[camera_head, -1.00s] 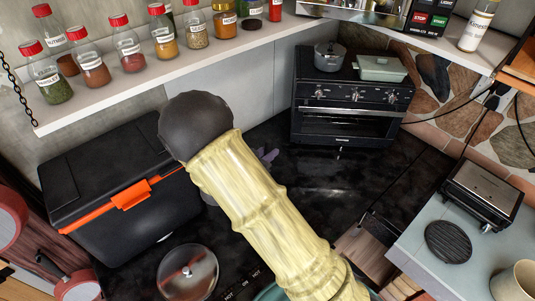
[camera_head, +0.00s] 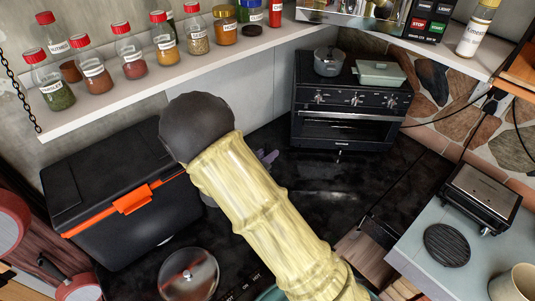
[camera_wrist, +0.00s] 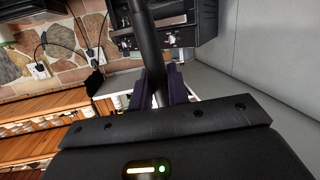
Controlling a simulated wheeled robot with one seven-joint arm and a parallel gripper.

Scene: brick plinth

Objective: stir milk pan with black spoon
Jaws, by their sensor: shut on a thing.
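In the wrist view my gripper (camera_wrist: 160,84) is shut on a long black rod, which looks like the handle of the black spoon (camera_wrist: 148,42). The handle runs up out of the top of that view, so its far end is not seen. In the head view my cream-sleeved arm hides most of my gripper; only dark purple fingertips (camera_head: 267,158) show beside it. A small grey pan (camera_head: 328,64) stands on top of the black oven. Part of another grey round thing (camera_head: 208,198) shows behind my arm; I cannot tell which is the milk pan.
A black box with an orange latch (camera_head: 122,205) stands left of my arm. A glass lid (camera_head: 188,274) lies at the front. The black oven (camera_head: 350,115) also carries a green casserole (camera_head: 381,73). Spice jars line the white shelf (camera_head: 130,96). Dark counter before the oven is clear.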

